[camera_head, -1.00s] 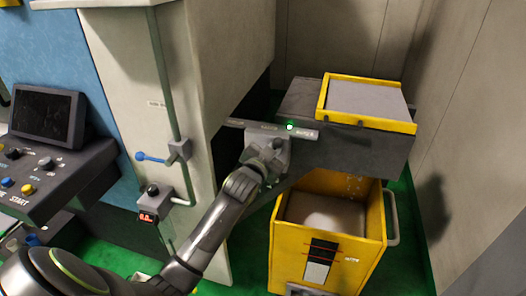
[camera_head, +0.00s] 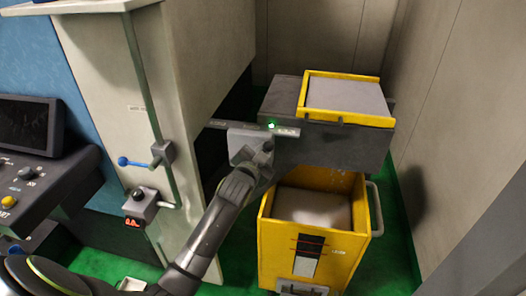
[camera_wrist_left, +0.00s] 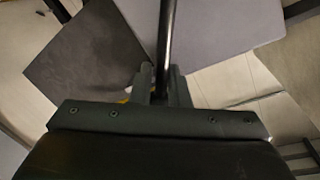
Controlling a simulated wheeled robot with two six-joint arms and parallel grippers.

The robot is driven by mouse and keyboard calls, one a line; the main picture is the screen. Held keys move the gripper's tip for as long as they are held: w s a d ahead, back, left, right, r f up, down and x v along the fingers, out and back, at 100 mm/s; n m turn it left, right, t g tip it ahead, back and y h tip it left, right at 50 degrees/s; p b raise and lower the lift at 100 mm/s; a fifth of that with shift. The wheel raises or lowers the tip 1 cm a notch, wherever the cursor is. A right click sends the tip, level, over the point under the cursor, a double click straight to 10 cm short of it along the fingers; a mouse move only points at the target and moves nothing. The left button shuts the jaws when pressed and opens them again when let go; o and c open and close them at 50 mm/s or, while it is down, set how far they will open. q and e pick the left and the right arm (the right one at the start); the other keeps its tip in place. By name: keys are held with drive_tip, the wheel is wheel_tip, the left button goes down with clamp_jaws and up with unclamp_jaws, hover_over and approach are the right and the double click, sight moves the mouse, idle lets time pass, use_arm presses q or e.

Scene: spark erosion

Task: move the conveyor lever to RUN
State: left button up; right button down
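The conveyor lever shows as a dark rod (camera_wrist_left: 168,35) in the left wrist view, running down between the fingers of my left gripper (camera_wrist_left: 161,85). The fingers sit close on both sides of it and look closed on it. In the head view my left gripper (camera_head: 262,150) is at the labelled grey strip (camera_head: 222,124) on the front of the conveyor housing. A green light (camera_head: 271,125) glows on the strip, near its right-hand label. The strip's lettering is too small to read surely, and my gripper largely hides the lever there. My right gripper is not in view.
A yellow-framed tray (camera_head: 345,98) tops the dark housing (camera_head: 330,147). A yellow bin (camera_head: 312,235) stands below it. A blue-handled valve (camera_head: 133,162) and a control panel (camera_head: 45,180) are at left. A wall closes the right side; green floor shows between.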

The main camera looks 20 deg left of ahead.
use_arm(q)
drive_tip(key=shift+o, duration=0.9)
drive_tip(key=shift+s, duration=0.1)
drive_tip(key=s+d+r+b, duration=0.1)
drive_tip(key=s+r+b, duration=0.1)
drive_tip(key=s, duration=1.5)
drive_tip(key=shift+d+b, duration=0.25)
drive_tip(key=shift+b, duration=0.6)
drive_tip(key=shift+f, duration=0.1)
